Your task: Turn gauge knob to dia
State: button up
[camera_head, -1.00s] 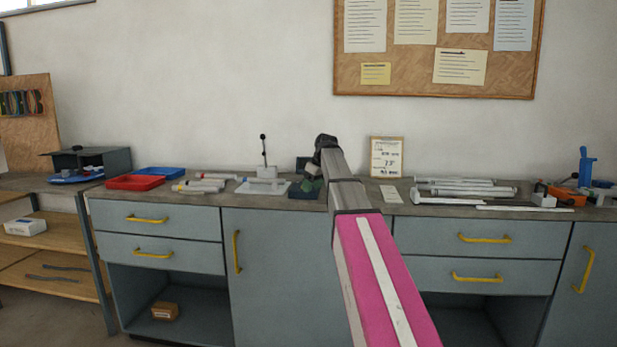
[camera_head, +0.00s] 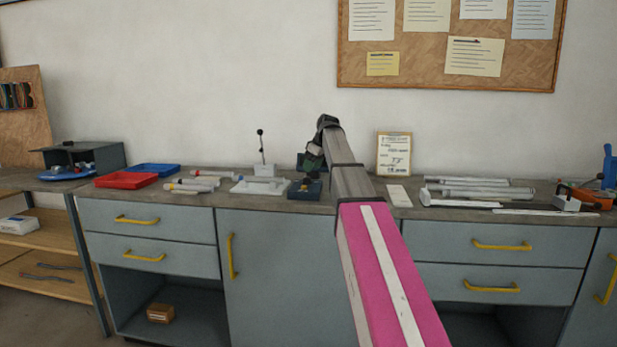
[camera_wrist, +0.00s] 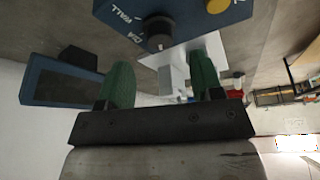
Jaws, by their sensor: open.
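The gauge is a dark blue box with a black round knob (camera_wrist: 158,28) on its face, at the top of the wrist view. The word WALL shows beside the knob, with a second, partly readable label by it.
A yellow button (camera_wrist: 217,5) is on the gauge face. A dark display box (camera_wrist: 62,82) stands close by. A white lever stand (camera_head: 262,184) is left of the gauge. White tubes (camera_head: 480,190) lie to the right, and a framed card (camera_head: 394,154) leans behind.

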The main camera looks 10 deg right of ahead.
aim_at(307, 180)
jog(key=shift+x, duration=2.5)
jog(key=c, duration=0.9)
